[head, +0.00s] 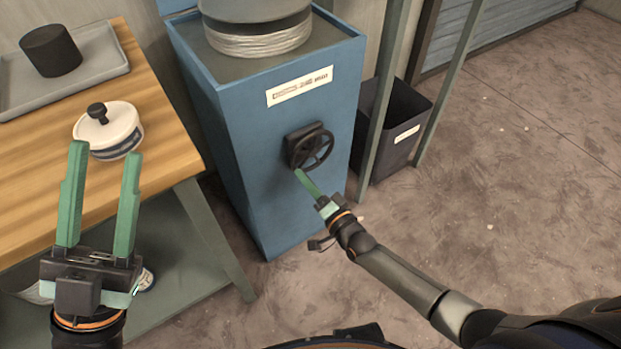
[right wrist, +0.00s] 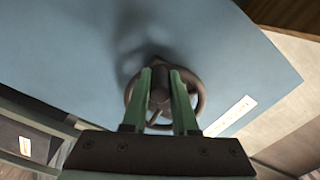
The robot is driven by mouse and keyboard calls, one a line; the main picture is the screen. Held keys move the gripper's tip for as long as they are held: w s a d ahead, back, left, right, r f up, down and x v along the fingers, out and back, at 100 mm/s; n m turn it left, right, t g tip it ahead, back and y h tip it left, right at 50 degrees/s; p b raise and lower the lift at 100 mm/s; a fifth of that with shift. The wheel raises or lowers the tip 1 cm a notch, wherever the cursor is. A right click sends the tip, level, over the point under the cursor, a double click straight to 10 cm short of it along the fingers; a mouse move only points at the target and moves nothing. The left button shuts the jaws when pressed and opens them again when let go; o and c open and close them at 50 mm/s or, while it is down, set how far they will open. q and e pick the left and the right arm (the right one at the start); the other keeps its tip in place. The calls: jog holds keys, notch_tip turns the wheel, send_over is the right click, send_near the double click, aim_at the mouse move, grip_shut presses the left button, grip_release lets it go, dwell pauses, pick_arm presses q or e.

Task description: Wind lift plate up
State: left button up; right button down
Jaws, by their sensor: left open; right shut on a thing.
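A blue cabinet (head: 232,130) has a black handwheel (head: 317,150) on its front. A grey round plate (head: 256,38) sits on the cabinet's top, with pale ribbed sides below its dark rim. My right gripper (head: 302,176) is at the lower edge of the handwheel. In the right wrist view, the right gripper (right wrist: 163,85) is shut on the handwheel's knob (right wrist: 159,93), with the wheel's rim (right wrist: 200,98) around and behind the fingers. My left gripper (head: 103,155) is open and empty, above the wooden table's front edge.
A wooden table (head: 160,150) at left bears a white lidded pot (head: 108,136) and a grey tray (head: 98,62) with a dark cylinder (head: 50,50). A dark bin (head: 408,120) stands right of the cabinet behind a green post (head: 380,100). The floor (head: 500,200) at right is clear.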

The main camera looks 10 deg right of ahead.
aim_at(294, 166)
jog(key=m, duration=0.1)
jog(key=r+m, duration=0.1)
jog(key=m, duration=0.1)
jog(key=shift+s+a+r, duration=0.1)
jog(key=shift+a+r, duration=0.1)
jog(key=shift+a, duration=0.2)
jog(key=shift+a+r+m, duration=0.15)
jog(key=shift+r+m, duration=0.3)
jog(key=shift+m, duration=0.45)
jog(key=shift+a+r+m, duration=0.1)
jog(key=shift+r+m, duration=0.35)
jog(key=shift+m, duration=0.45)
jog(key=c, duration=0.7)
grip_release()
jog(key=shift+s, duration=0.1)
jog(key=shift+s, duration=0.1)
